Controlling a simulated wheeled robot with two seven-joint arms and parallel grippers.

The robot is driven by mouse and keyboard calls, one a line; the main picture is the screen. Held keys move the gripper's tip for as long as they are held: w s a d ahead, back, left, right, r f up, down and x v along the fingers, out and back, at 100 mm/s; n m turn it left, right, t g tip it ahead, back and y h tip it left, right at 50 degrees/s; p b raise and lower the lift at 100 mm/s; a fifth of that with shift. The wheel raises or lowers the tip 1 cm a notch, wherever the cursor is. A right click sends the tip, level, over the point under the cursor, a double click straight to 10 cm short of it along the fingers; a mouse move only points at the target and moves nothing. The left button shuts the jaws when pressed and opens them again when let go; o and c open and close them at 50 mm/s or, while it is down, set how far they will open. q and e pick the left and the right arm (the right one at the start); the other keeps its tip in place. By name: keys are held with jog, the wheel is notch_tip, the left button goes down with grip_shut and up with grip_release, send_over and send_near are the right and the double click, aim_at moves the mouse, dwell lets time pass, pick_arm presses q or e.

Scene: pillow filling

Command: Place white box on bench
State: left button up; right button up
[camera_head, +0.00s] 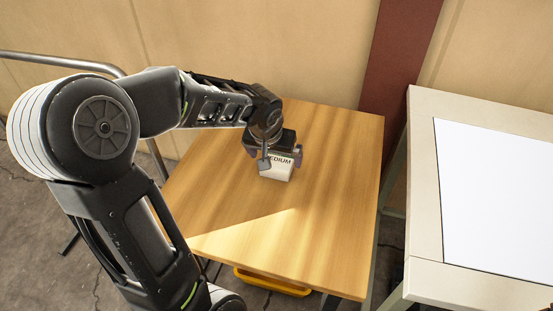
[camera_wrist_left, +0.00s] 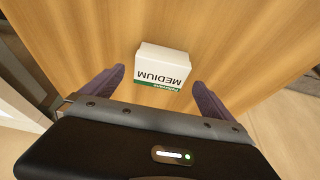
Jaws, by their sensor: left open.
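A small white box (camera_head: 277,172) marked "MEDIUM" sits on the wooden bench top (camera_head: 325,220) in the head view. In the left wrist view the white box (camera_wrist_left: 161,65) shows its lettering upside down and a green band along its near edge. My left gripper (camera_head: 282,159) is over the box in the head view, covering part of its top. In the wrist view its two purple fingers are spread wide, one to each side of the box's near end, with gaps between fingers and box. My right gripper is out of both views.
A pale table (camera_head: 424,170) with a white panel (camera_head: 500,200) stands to the right, with a gap before the bench. A yellow object (camera_head: 272,282) shows below the bench's front edge. A metal rail (camera_head: 60,60) is at the left. The bench around the box is clear.

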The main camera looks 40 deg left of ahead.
pick_arm(q)
jog(key=v, duration=0.8)
jog(key=shift+s, duration=0.1)
dwell(0.3)
